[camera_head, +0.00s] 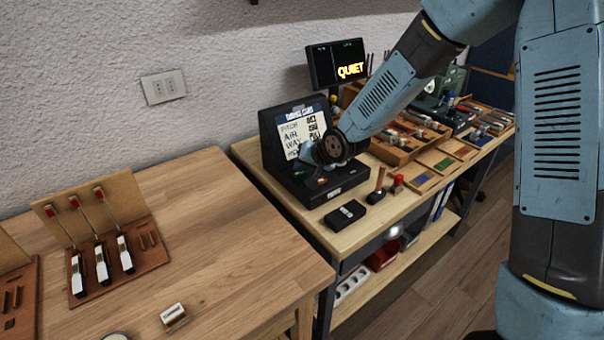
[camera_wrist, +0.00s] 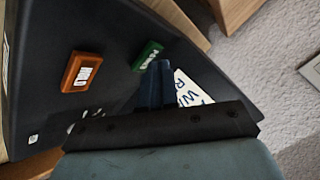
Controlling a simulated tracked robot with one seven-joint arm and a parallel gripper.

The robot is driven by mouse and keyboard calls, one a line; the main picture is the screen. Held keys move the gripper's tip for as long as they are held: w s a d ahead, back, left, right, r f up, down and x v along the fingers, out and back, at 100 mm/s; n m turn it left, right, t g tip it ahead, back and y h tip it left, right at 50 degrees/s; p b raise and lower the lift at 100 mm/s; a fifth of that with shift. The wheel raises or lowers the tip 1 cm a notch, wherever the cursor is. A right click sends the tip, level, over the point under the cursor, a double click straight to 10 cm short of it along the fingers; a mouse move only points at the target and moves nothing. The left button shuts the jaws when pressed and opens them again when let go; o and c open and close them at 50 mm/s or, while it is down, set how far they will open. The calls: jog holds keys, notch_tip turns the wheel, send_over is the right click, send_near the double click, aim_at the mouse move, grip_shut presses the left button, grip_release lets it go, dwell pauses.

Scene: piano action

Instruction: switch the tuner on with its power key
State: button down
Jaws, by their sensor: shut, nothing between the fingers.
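The tuner (camera_head: 270,142) is a black console on the far bench, with a white lettered panel (camera_head: 291,132) on its upright face. In the wrist view, its green key (camera_wrist: 148,55), whose lettering looks like POWER, and an orange key (camera_wrist: 82,72) marked HOLD sit on the dark deck. My gripper (camera_wrist: 158,65) is shut and empty, its blue fingertips beside the lower right of the green key. I cannot tell whether they touch it. In the head view, my wrist partly hides the deck and keys, and my gripper (camera_head: 305,152) is over the deck before the panel.
A small display (camera_head: 338,63) reading QUIET stands behind the tuner. A black box (camera_head: 345,215) and a small wooden-handled tool (camera_head: 377,186) lie near the front edge. Wooden trays (camera_head: 400,145) stand to the right. The nearer table (camera_head: 220,220) has clear room in its middle.

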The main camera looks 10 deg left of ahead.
aim_at(302, 174)
jog(key=shift+r, duration=0.45)
jog(key=shift+r, duration=2.9)
